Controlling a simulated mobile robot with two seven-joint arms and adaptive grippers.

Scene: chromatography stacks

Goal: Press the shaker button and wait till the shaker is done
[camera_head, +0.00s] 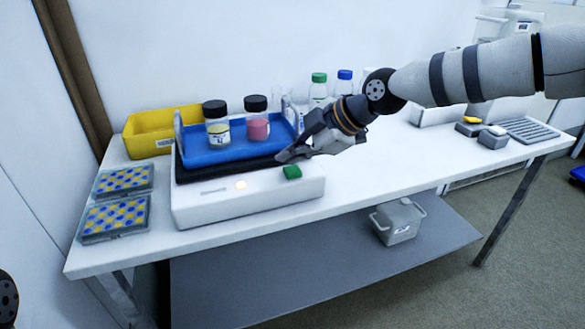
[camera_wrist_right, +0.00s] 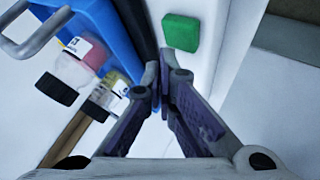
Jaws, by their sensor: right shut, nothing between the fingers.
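The white shaker (camera_head: 250,200) stands on the table, with a blue tray (camera_head: 190,154) on its dark platform. Two black-capped jars, one with yellow contents (camera_head: 218,132) and one with pink contents (camera_head: 257,129), stand in the tray. The green button (camera_head: 292,172) is on the shaker's front right top; it also shows in the right wrist view (camera_wrist_right: 181,33). A round light (camera_head: 240,184) glows on the front. My right gripper (camera_head: 281,157) is shut and empty, close to the button, on its platform side. My left gripper is not in view.
A yellow bin (camera_head: 160,130) is behind the shaker at left. Two well plates (camera_head: 115,217) lie left of it. Bottles with green (camera_head: 319,78) and blue caps (camera_head: 345,75) stand behind my right arm.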

